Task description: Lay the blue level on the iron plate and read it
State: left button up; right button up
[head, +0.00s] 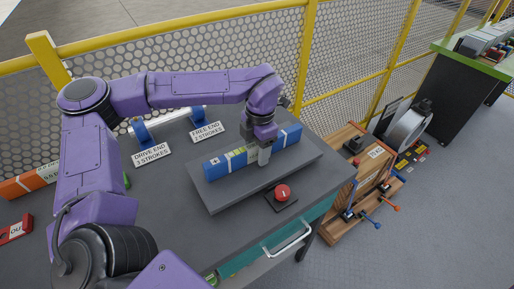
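The blue level (222,166) has a yellow-green vial window and white markings. It lies lengthwise along the dark iron plate (225,199) on the workbench and looks flat on it. My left gripper (263,156) points down over the level's middle. One finger shows in front of the level's near face and reaches down close to the plate. The far finger is hidden, so I cannot tell whether the fingers grip the level or stand apart around it. The vial's bubble is too small to read. My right gripper is not in view.
A red button (283,192) on a dark base sits at the plate's near edge. Signs "DRIVE END 3 STROKES" (152,152) and "FREE END 1 STROKES" (207,131) stand behind near blue jacks. An orange level (30,182) lies left. A wooden rack with clamps (350,185) stands right.

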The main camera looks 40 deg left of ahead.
pick_arm(q)
jog(key=r, duration=0.7)
jog(key=r+b, duration=0.1)
jog(key=r, duration=0.2)
jog(key=shift+w+d+r, duration=0.15)
jog(key=shift+w+r, duration=0.15)
